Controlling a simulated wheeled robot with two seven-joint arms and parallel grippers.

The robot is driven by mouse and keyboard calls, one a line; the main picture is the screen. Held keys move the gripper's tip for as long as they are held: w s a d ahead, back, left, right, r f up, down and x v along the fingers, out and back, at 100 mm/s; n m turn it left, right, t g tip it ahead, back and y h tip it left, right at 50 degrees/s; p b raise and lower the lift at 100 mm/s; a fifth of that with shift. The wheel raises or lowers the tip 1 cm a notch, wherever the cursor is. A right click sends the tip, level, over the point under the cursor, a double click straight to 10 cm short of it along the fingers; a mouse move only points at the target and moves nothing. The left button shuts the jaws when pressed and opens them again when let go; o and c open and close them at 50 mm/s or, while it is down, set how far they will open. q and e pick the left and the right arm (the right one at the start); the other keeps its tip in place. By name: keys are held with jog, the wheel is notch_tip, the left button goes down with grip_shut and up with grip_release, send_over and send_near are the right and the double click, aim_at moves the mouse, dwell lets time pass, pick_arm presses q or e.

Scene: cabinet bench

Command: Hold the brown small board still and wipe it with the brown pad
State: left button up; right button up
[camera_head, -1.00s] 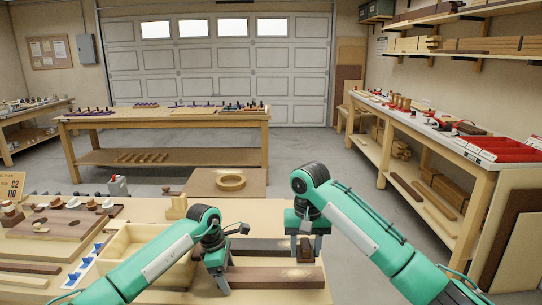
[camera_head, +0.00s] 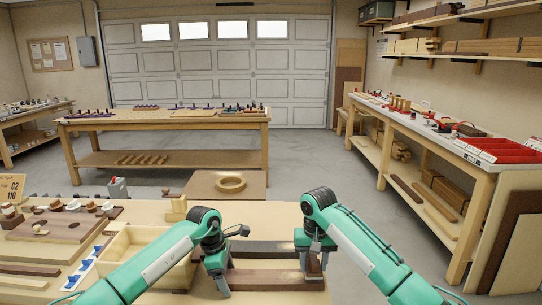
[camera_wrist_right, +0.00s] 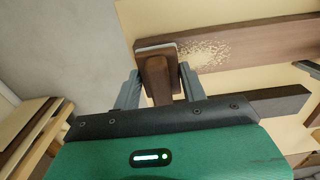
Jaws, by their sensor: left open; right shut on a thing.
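The brown small board (camera_head: 265,280) lies flat on the bench in front. My left gripper (camera_head: 218,278) is open at the board's left end; whether it touches the board is unclear. My right gripper (camera_head: 313,265) is shut on the brown pad (camera_wrist_right: 157,78), at the board's right end. In the right wrist view the pad has a pale base at the end of the board (camera_wrist_right: 270,38). A patch of pale dust (camera_wrist_right: 205,55) lies on the board beside the pad. Whether the pad presses on the board is not clear.
A second dark board (camera_head: 268,247) lies just behind. A ring on a board (camera_head: 230,183) is at the back.

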jog(key=a, duration=1)
jog(key=shift+a+f, duration=0.2)
jog(key=shift+f, duration=0.15)
jog(key=d, duration=1.1)
jog(key=shift+d, duration=0.2)
pick_arm(q)
jog(key=shift+c, duration=0.5)
jog(key=c, duration=0.9)
